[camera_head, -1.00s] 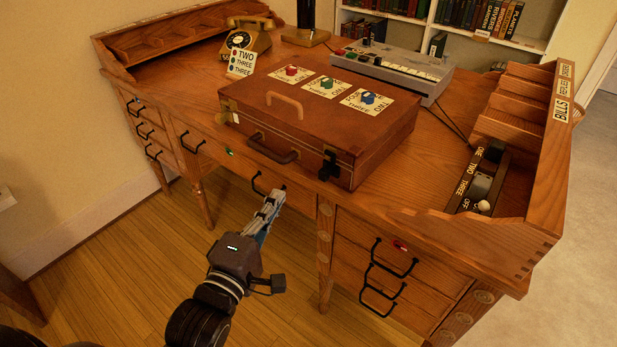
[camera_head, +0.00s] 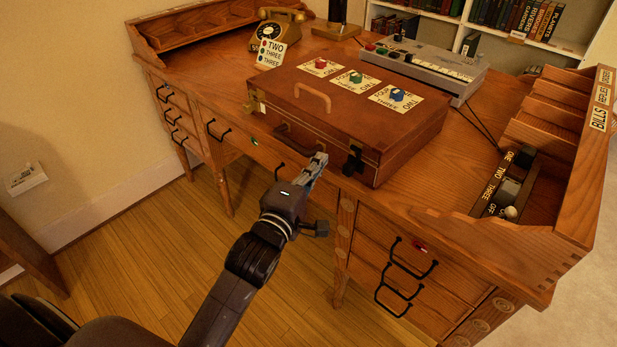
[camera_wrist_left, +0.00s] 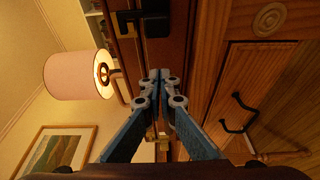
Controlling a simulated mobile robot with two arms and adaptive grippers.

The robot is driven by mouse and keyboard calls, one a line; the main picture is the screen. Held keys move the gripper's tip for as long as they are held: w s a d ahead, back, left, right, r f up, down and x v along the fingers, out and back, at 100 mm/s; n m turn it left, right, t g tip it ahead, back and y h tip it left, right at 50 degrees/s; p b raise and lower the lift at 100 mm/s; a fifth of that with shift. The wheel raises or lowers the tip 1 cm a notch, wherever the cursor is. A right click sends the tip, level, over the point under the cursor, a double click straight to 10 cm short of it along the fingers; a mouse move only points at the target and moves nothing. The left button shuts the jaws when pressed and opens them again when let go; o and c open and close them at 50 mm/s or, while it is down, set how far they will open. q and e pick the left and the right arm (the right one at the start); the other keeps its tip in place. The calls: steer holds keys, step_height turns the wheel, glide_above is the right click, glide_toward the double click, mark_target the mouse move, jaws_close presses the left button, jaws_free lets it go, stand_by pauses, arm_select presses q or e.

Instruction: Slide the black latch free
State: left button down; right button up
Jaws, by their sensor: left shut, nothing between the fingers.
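The black latch (camera_head: 352,161) is on the front face of the brown case (camera_head: 418,130), near its right end. A black piece that looks like this latch also shows at the top of the left wrist view (camera_wrist_left: 152,22). My left gripper (camera_head: 319,157) is shut and empty. Its fingertips are in front of the case, just left of the latch in the head view, and appear apart from it. In the left wrist view the closed fingertips (camera_wrist_left: 160,75) point toward the case front, below the black piece. My right gripper is not in view.
The case lies on a wooden desk (camera_head: 440,190). Three coloured knobs on cards top the case. A grey console (camera_head: 430,68) stands behind, a telephone (camera_head: 278,33) at back left. Drawer handles (camera_head: 412,258) jut from the desk front.

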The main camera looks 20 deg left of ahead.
mark_target(352, 164)
arm_select(q)
steer(key=d, duration=0.2)
steer(key=s+d, duration=0.1)
steer(key=shift+s+d, duration=0.2)
steer(key=shift+d, duration=0.15)
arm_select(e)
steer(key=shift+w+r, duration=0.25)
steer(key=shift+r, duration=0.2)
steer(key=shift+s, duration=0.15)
arm_select(q)
steer(key=shift+s+d, duration=0.1)
